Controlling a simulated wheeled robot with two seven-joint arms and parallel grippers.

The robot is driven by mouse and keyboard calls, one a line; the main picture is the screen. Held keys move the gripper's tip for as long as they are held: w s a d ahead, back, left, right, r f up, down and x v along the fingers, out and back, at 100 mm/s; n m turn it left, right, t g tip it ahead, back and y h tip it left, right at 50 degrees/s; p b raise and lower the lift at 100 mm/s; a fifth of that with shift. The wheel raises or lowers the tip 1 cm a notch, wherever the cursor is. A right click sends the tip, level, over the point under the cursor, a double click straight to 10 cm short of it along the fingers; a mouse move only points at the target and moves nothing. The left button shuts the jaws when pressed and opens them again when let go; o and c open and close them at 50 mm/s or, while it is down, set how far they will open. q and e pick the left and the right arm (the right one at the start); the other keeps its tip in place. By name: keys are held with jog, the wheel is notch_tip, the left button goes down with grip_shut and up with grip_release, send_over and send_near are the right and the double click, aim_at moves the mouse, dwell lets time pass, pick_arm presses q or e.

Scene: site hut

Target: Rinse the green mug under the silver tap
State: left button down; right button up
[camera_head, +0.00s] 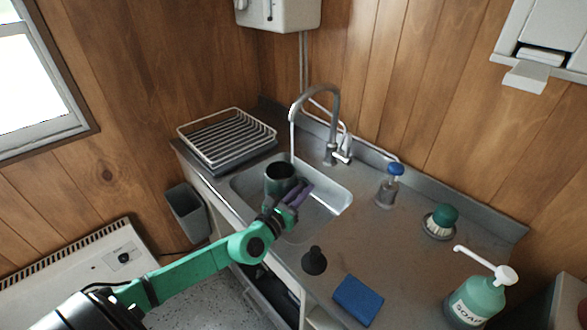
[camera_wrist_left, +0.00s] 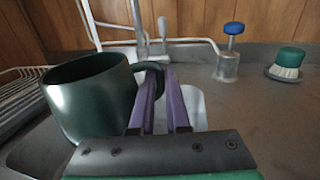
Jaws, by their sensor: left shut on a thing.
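The dark green mug (camera_head: 279,180) is upright over the sink basin (camera_head: 322,212). It also shows large at the left of the left wrist view (camera_wrist_left: 88,100), with its handle at the purple fingers. My left gripper (camera_head: 303,190) is shut on the mug's handle. The silver tap (camera_head: 331,125) arches over the basin from the back edge. A thin pale stream runs down from its spout to the mug's far rim; I cannot tell whether it falls inside or just behind. The mug's inside bottom is hidden. My right gripper is not in view.
A white wire dish rack (camera_head: 228,138) stands left of the basin. On the counter to the right are a blue-topped jar (camera_head: 389,187), a green-topped brush (camera_head: 440,221), a soap bottle (camera_head: 480,299), a blue sponge (camera_head: 358,300) and a black plunger-shaped item (camera_head: 314,262).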

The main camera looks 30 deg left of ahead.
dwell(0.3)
pick_arm(q)
jog(key=s+r+p, duration=0.4)
jog(key=s, duration=0.1)
dwell(0.4)
